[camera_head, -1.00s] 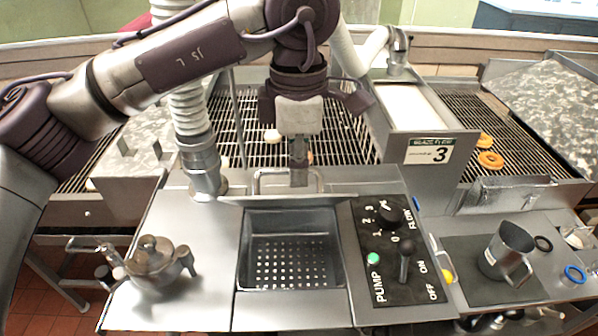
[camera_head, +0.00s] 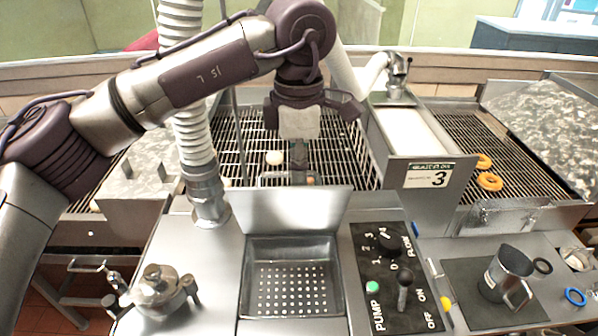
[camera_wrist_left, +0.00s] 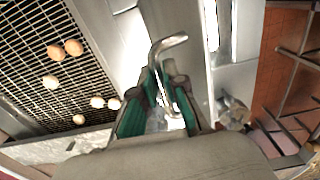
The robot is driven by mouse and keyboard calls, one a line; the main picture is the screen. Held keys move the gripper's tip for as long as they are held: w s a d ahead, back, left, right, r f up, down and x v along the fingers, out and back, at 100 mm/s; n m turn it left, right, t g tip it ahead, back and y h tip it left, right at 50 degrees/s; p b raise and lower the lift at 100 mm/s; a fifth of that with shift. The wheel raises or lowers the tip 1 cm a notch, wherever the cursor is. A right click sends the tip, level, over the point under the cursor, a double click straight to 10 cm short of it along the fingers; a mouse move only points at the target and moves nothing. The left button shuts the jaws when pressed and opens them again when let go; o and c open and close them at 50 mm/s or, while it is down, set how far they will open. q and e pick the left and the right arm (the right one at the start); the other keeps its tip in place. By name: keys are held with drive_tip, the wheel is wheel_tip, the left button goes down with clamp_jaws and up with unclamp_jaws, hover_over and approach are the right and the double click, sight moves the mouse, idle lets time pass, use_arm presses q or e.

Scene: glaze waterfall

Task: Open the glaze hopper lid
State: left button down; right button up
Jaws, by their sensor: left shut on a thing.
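The hopper lid (camera_head: 293,212) is a flat grey metal panel tilted up at the back edge of the open hopper (camera_head: 290,287), with its inner face towards the head camera. A perforated plate shows inside the hopper. My left gripper (camera_head: 299,170) is behind the lid's top edge, and the lid hides its fingertips in part. In the left wrist view my left gripper (camera_wrist_left: 163,98) has its green-padded fingers shut on the lid's bent metal handle (camera_wrist_left: 168,44). My right gripper is not in view.
A control panel (camera_head: 388,300) with a knob and lever is right of the hopper. A metal teapot-like vessel (camera_head: 158,288) stands left, a ribbed hose (camera_head: 190,130) behind it. A metal jug (camera_head: 508,268) stands right. Wire racks (camera_head: 250,125) lie behind.

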use_arm(q)
drive_tip(key=w+f+p, duration=0.1)
drive_tip(key=w+p, duration=0.3)
drive_tip(key=w, duration=0.4)
drive_tip(key=shift+w+f, duration=0.15)
drive_tip(key=shift+f, duration=0.1)
idle(0.7)
drive_tip(key=c, duration=1)
unclamp_jaws()
drive_tip(key=shift+c, duration=0.2)
drive_tip(key=shift+r, duration=0.15)
wheel_tip(320, 180, up, 9)
drive_tip(key=p, duration=0.4)
